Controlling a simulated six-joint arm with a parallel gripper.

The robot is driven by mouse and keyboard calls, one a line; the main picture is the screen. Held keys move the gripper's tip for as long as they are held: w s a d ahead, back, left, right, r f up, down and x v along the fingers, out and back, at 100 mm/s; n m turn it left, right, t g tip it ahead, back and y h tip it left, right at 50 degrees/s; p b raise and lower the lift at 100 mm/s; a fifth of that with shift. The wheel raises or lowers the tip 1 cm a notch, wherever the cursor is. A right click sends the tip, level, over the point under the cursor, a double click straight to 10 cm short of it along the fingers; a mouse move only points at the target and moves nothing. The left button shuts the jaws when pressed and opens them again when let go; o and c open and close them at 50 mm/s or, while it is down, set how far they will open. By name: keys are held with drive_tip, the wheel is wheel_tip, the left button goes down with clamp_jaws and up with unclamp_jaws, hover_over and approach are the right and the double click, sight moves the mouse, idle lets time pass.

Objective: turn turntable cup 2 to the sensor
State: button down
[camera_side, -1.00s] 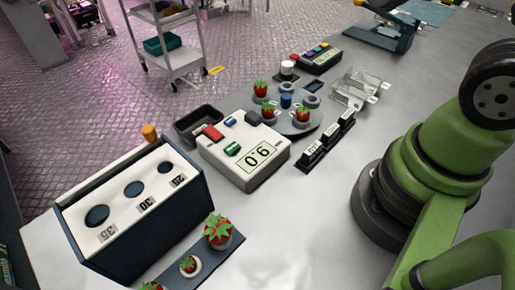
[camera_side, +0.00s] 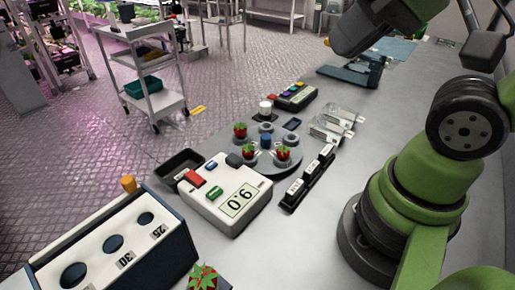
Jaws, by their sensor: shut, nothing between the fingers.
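The grey turntable (camera_side: 290,163) stands mid-table with a blue hub (camera_side: 266,141) at its centre. Strawberries sit in cups at its far left (camera_side: 240,130), near left (camera_side: 249,153) and near right (camera_side: 283,153). Grey cups at the back (camera_side: 265,128) and right (camera_side: 290,138) look empty. I cannot read any cup numbers. A white instrument (camera_side: 228,208) with a display and red, blue and green buttons stands against the near left side. A dark block (camera_side: 235,160) at its turntable-side corner may be the sensor. My gripper's fingers do not show; only arm links are visible.
Black labelled blocks (camera_side: 308,178) lie right of the turntable, clear trays (camera_side: 332,126) behind them. A black bin (camera_side: 180,164) stands left. A sizing box with holes (camera_side: 115,245) is at the near left. A button panel (camera_side: 297,96) stands behind. Bare table lies at front right.

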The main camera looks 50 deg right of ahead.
idle(0.4)
drive_tip(key=c, duration=1.2)
unclamp_jaws()
drive_tip(key=shift+w, duration=0.3)
drive_tip(key=shift+c, duration=0.2)
drive_tip(key=o, duration=0.4)
drive_tip(key=w, duration=0.1)
drive_tip(key=w+d+n+g, duration=0.1)
drive_tip(key=w, duration=0.1)
drive_tip(key=w+f+g, duration=0.1)
drive_tip(key=w, duration=0.1)
drive_tip(key=shift+w+d+h, duration=0.2)
drive_tip(key=shift+d+h, duration=0.15)
drive_tip(key=shift+h, duration=0.05)
drive_tip(key=n+g+h, duration=0.1)
drive_tip(key=n+g, duration=0.4)
drive_tip(key=n, duration=0.1)
hover_over(265, 136)
wheel_tip(265, 136, down, 18)
drive_tip(key=shift+r, duration=0.1)
wheel_tip(265, 136, down, 10)
drive_tip(key=shift+f, duration=0.1)
clamp_jaws()
